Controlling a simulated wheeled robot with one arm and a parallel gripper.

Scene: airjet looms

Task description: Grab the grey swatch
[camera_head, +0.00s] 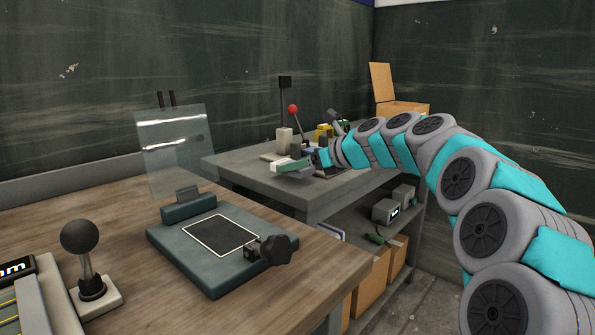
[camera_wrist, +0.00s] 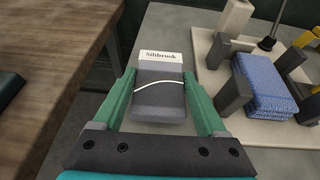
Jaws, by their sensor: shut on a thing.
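The grey swatch (camera_wrist: 158,108) is a dark grey folded block with a white label reading "Siltbrook" and a pale cord across it, in the middle of the wrist view. My gripper (camera_wrist: 160,88) is shut on it, with a green finger against each side. In the head view my gripper (camera_head: 295,166) is at the near left part of the grey table; the swatch is small there and mostly hidden by the fingers. Its height over the table is hard to tell.
A pale board (camera_wrist: 217,72) with grey posts and a blue folded cloth (camera_wrist: 264,86) lies right of my gripper. A red-knobbed lever (camera_head: 294,112) stands behind it. A wooden table (camera_head: 120,212) with a clear-shielded device (camera_head: 222,262) is at left. An open cardboard box (camera_head: 398,106) stands behind.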

